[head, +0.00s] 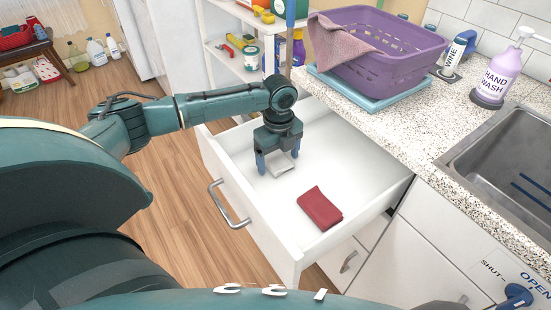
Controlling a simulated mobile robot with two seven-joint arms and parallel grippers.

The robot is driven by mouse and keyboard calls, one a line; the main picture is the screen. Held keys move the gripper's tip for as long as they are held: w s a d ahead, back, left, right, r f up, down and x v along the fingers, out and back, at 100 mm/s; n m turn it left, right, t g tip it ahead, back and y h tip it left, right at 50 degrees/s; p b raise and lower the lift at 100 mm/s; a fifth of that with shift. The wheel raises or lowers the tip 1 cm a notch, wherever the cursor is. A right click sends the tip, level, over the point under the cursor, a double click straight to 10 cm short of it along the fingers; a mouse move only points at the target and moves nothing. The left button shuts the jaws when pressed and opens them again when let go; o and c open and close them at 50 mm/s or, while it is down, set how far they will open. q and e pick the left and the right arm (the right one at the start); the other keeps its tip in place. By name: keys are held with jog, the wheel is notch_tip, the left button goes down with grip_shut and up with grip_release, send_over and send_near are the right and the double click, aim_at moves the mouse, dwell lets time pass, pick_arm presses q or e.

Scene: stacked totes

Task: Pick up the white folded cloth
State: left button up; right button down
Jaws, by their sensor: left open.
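The white folded cloth (281,165) lies in the open white drawer (236,190), toward its far left part. My left gripper (278,164) points down right at the cloth, with its two fingers apart on either side of it. The gripper body hides part of the cloth. I cannot tell whether the fingers touch it. My right gripper is not in view.
A red folded cloth (320,208) lies in the same drawer, nearer to me. The speckled counter (405,115) to the right holds a purple basket (378,45), a hand wash bottle (496,75) and a sink (510,165). Shelves (224,57) stand behind the drawer.

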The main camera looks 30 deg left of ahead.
pick_arm(q)
jog(key=c, duration=1.1)
